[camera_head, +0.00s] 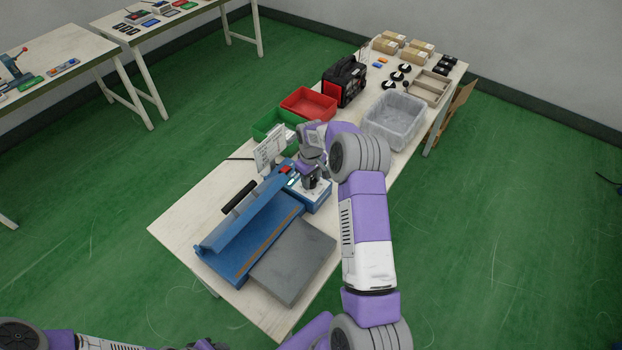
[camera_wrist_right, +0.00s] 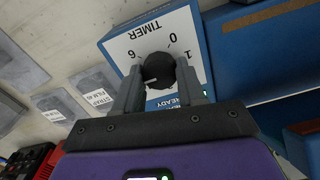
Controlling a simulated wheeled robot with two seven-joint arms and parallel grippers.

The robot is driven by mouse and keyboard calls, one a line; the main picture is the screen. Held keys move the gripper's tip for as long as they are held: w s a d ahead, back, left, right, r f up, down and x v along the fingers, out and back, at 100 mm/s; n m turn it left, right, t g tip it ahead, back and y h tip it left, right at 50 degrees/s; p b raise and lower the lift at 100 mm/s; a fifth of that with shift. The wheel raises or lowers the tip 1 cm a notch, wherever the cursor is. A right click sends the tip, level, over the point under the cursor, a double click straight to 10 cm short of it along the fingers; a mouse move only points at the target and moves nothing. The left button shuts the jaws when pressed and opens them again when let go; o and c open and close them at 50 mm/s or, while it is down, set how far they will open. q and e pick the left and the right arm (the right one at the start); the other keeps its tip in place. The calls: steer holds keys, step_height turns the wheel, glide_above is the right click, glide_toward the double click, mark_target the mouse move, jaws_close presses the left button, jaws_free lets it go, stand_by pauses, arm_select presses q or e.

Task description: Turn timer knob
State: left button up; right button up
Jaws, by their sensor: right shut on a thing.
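The timer knob (camera_wrist_right: 158,70) is a round black knob on the white face of a blue box. The face reads TIMER, with 6, 0 and 1 around the knob, and READY below; the view shows it upside down. My right gripper (camera_wrist_right: 159,76) is shut on the knob, one grey finger on each side. In the head view, my right gripper (camera_head: 312,180) reaches down to the blue box (camera_head: 317,201), and the arm and gripper hide the knob. Parts of my left arm show at the bottom left, but its gripper is not visible.
The blue box is part of a blue sealer-like machine (camera_head: 235,236) with a grey plate (camera_head: 293,262). Behind stand a red bin (camera_head: 308,102), a green bin (camera_head: 268,124), a clear grey bin (camera_head: 395,118) and a black-red device (camera_head: 345,82). A white sign (camera_head: 269,148) stands close to the gripper.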

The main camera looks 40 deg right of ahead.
steer(key=shift+n, duration=0.4)
steer(key=n, duration=0.7)
steer(key=shift+n, duration=0.3)
steer(key=n, duration=0.4)
steer(key=shift+n, duration=0.3)
steer(key=n, duration=0.4)
steer(key=shift+n, duration=0.3)
steer(key=o, duration=1.1)
steer(key=shift+c, duration=0.2)
